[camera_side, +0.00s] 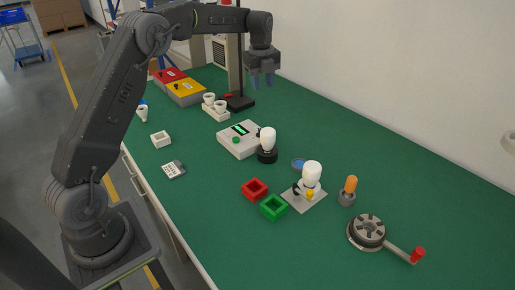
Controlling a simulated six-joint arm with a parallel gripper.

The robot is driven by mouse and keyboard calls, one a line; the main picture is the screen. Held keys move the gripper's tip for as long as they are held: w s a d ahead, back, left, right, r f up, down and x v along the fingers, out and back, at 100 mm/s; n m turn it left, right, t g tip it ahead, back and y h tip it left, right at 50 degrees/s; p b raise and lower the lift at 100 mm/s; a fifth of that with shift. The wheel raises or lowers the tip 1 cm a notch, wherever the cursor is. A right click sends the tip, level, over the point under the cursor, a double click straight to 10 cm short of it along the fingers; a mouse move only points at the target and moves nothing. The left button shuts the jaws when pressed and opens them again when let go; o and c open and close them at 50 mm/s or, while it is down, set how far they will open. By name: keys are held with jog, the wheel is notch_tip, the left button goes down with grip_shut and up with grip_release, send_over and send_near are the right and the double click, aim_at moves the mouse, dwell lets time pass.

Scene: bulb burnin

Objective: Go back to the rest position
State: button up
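My gripper (262,82) hangs from my arm high over the far part of the green table (330,150), fingers pointing down. The two fingers are apart with nothing visible between them. It is well above the table and touches nothing that I can see. One white bulb (267,137) stands upright in a black socket beside the grey tester box (238,139). Another white bulb (312,171) stands on a grey plate (290,199) nearer the front.
Red (255,189) and green (274,207) square holders, an orange-handled tool (350,186) and a red-knobbed crank (368,231) sit near the front. A bulb rack (215,111), a black stand (240,103), and red and yellow boxes (184,91) are farther back. The right side is mostly clear.

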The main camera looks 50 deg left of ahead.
jog(key=s+d+r+n+t, duration=0.1)
jog(key=s+d+r+n, duration=0.45)
jog(key=s, duration=0.25)
jog(key=s+d+r+n+t, duration=0.2)
jog(key=s+d+r+n, duration=0.4)
jog(key=s, duration=0.3)
jog(key=s+d+f+n, duration=0.2)
jog(key=s+n, duration=0.1)
jog(key=s, duration=0.2)
jog(key=s+d+f+n+t, duration=0.1)
jog(key=s+d+n, duration=0.1)
jog(key=s, duration=0.4)
jog(key=s+d+f+n, duration=0.2)
jog(key=s+n, duration=0.2)
jog(key=s, duration=0.2)
jog(key=shift+s+d+f+t, duration=0.2)
jog(key=shift+d+f+t, duration=0.05)
jog(key=shift+f+t, duration=0.15)
jog(key=shift+n, duration=0.25)
jog(key=shift+c, duration=0.4)
